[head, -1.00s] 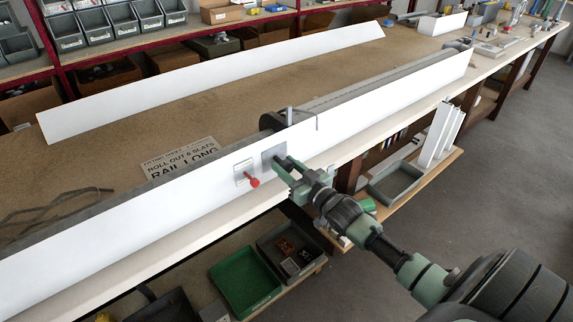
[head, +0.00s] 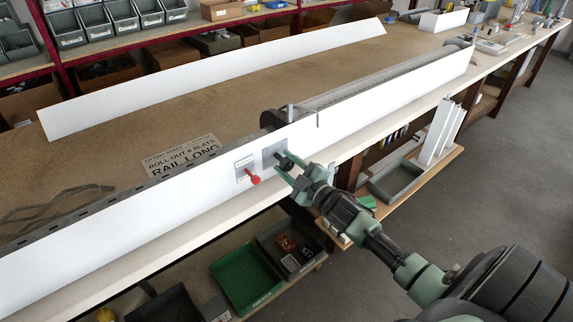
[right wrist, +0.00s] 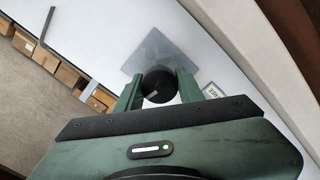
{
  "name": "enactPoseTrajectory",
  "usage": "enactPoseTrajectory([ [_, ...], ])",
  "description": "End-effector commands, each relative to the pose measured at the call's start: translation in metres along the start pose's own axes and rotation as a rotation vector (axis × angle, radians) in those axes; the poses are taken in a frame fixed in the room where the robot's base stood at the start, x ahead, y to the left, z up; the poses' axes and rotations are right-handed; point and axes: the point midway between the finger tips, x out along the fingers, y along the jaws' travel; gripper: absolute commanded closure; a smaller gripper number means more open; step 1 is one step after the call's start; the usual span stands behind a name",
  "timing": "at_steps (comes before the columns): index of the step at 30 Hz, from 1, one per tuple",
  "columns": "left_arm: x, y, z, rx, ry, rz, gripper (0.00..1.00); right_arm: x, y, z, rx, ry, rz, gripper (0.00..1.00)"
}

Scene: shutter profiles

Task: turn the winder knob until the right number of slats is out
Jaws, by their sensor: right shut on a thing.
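The dark winder knob (head: 282,161) sits on a grey square plate (head: 270,153) on the long white front panel (head: 150,221). It also shows in the right wrist view (right wrist: 160,82). My right gripper (head: 285,169) has its two green fingers on either side of the knob, shut on it; its fingers show in the right wrist view too (right wrist: 160,92). A printed sheet (head: 183,155) on the bench appears to read "ROLL OUT 6 SLATS, RAIL LONG". My left gripper is not in view.
A red knob (head: 254,180) sticks out of the panel just left of the plate. A thin upright pointer (head: 318,118) stands at the panel's top edge. Trays (head: 246,273) sit on the lower shelf.

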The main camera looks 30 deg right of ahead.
Motion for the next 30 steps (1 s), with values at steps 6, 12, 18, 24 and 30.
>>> enactPoseTrajectory([
  [6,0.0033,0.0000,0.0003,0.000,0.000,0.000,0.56,-0.0009,-0.0033,0.0023,-0.139,-0.004,-0.004,1.00],
  [12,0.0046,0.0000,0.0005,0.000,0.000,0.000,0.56,-0.0009,-0.0033,0.0021,-0.217,-0.004,-0.005,1.00],
  [18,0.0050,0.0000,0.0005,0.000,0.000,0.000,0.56,-0.0009,-0.0033,0.0020,-0.254,-0.004,-0.005,1.00],
  [24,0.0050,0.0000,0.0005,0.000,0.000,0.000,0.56,-0.0009,-0.0033,0.0018,-0.262,-0.004,-0.005,1.00],
  [30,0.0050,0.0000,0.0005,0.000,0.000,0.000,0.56,-0.0009,-0.0033,0.0017,-0.261,-0.003,-0.005,1.00],
])
